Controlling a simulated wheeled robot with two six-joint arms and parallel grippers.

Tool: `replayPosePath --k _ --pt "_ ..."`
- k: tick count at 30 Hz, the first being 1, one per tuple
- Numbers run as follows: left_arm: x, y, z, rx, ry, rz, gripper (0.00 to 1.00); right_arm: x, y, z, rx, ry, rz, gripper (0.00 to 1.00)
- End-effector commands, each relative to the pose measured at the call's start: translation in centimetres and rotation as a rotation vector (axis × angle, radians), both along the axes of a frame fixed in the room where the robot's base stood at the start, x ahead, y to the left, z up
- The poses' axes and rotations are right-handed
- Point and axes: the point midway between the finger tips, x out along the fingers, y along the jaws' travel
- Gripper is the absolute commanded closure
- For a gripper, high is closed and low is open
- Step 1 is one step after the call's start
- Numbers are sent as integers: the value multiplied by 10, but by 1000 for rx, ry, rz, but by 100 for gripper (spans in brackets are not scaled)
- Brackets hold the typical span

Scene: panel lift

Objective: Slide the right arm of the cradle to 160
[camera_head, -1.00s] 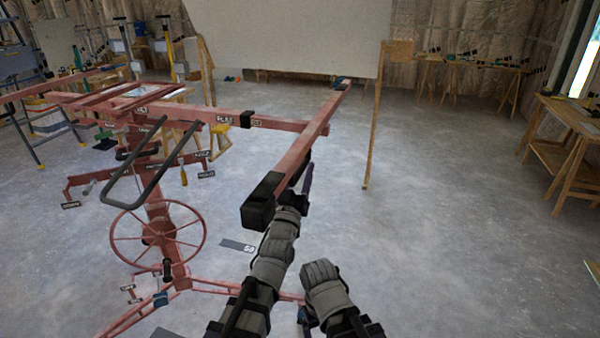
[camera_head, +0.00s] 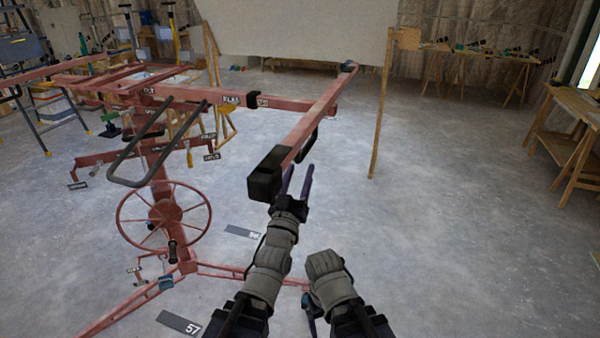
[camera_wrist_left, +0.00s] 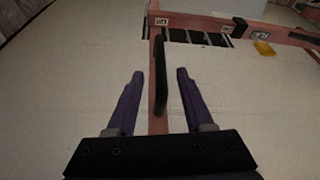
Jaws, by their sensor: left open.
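The right arm of the cradle is a red bar (camera_head: 318,115) with a black end block (camera_head: 265,182), sitting across the end of the red crossbar (camera_head: 295,103). A black loop handle (camera_head: 309,146) hangs on its right side. The handle (camera_wrist_left: 161,75) also shows in the left wrist view, with the red bar (camera_wrist_left: 158,108) behind it. My left gripper (camera_head: 299,172) is open and empty, just below and right of the bar. In the wrist view its purple fingers (camera_wrist_left: 155,75) point at the handle, which lies between them in the picture; contact cannot be told.
The lift's red handwheel (camera_head: 163,215) and black bent handle (camera_head: 155,145) stand left. Small labels (camera_head: 231,98) on the crossbar are hard to read. A large pale panel (camera_head: 295,30) leans behind. A wooden trestle table (camera_head: 570,120) stands right. The floor between is clear.

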Motion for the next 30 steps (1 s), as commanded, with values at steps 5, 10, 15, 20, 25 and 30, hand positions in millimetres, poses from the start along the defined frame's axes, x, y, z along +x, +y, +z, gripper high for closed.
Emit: replayPosePath --k 5,10,15,20,25,30 --pt "5 -6 -19 36 86 -8 48 0 0 0 0 0 0 14" --pt "11 -19 -88 168 381 -29 48 0 0 0 0 0 0 14" --pt "-9 -23 -170 329 732 -55 48 0 0 0 0 0 0 14" --pt "-51 -13 -235 480 1061 -75 48 0 0 0 0 0 0 14" --pt "-114 7 -282 632 1401 -93 48 0 0 0 0 0 0 14" --pt "-171 26 -299 745 1669 -107 48 0 0 0 0 0 0 14"
